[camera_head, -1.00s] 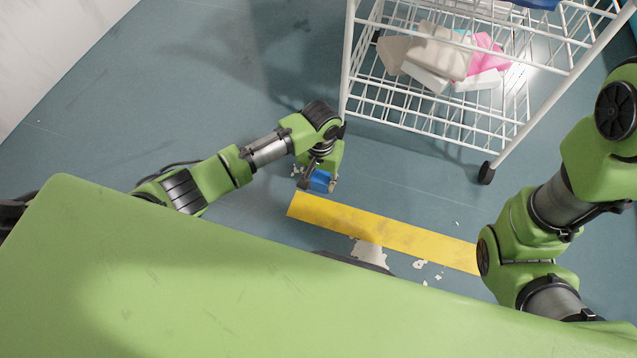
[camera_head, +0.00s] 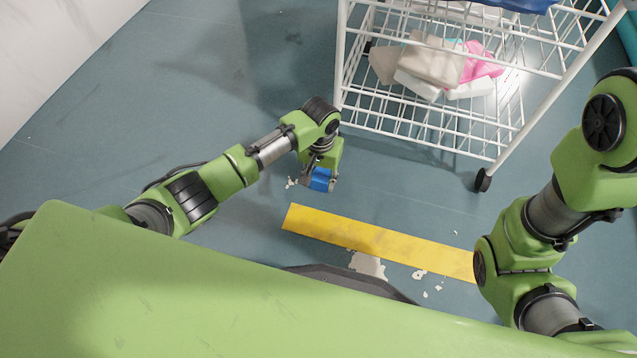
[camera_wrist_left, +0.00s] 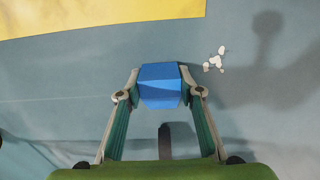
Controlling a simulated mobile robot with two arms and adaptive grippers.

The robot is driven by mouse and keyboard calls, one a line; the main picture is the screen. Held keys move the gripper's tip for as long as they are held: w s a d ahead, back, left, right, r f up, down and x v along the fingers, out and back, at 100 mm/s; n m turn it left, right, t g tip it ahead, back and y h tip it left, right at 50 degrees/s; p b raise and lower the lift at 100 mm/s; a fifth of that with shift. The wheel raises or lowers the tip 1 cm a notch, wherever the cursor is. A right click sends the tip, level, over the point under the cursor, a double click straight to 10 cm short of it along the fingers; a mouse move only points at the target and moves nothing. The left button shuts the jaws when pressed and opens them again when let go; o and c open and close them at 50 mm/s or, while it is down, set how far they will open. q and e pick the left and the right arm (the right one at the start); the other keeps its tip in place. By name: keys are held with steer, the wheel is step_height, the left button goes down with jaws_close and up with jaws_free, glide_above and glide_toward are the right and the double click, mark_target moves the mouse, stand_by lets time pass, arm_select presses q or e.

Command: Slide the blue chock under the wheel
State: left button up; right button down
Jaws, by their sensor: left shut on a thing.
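The blue chock (camera_head: 320,179) is a small block between the fingers of my left gripper (camera_head: 318,178). In the left wrist view the chock (camera_wrist_left: 160,85) sits between both fingertips of the left gripper (camera_wrist_left: 160,93), which is shut on it. I cannot tell whether the chock touches the floor. A wheel of the white wire cart (camera_head: 345,62) is a dark caster (camera_head: 483,180) at its front right corner, to the right of the left gripper. My right arm is at the right, but its gripper is out of view.
A yellow floor strip (camera_head: 375,242) lies in front of the left gripper, with white flakes (camera_head: 368,265) by it. The cart's lower shelf holds pale and pink bundles (camera_head: 432,62). The floor between the gripper and the caster is clear.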

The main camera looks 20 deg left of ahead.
arm_select(q)
steer(key=shift+w+d+b, duration=0.1)
steer(key=shift+w+b, duration=1.2)
steer(key=shift+w, duration=0.95)
steer(key=o, duration=1.3)
